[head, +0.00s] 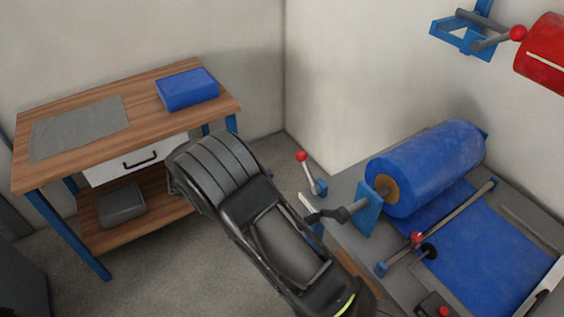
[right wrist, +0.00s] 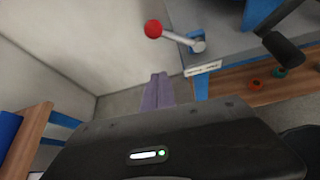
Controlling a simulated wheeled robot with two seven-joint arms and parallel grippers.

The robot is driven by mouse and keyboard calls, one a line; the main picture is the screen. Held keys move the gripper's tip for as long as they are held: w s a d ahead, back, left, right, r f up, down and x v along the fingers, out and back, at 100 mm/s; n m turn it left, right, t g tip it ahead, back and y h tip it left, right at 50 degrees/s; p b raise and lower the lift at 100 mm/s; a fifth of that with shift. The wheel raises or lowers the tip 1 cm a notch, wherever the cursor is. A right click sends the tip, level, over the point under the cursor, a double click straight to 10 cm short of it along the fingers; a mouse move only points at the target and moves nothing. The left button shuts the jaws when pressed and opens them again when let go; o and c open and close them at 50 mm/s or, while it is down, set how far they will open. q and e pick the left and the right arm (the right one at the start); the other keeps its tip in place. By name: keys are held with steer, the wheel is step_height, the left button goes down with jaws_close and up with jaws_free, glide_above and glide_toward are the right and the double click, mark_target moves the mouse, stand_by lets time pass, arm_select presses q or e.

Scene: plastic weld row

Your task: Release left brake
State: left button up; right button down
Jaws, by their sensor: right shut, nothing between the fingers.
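In the head view my dark right arm comes up from the bottom, left of the brake, and hides the fingers. My left gripper is not in view.
A blue fabric roll (head: 425,168) lies on the grey machine, with a crank (head: 340,213) beside the brake. Another red-knobbed lever (head: 416,238) is further right. A wooden workbench (head: 140,120) with a blue box (head: 187,89) stands left. Grey floor lies between.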

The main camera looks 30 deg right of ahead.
mark_target(308, 172)
steer(key=shift+d, duration=0.1)
steer(key=d+f+p, duration=0.1)
steer(key=d+p, duration=0.3)
steer(key=d, duration=0.5)
steer(key=shift+s+d+p, duration=0.15)
steer(key=shift+p, duration=0.2)
stand_by(0.3)
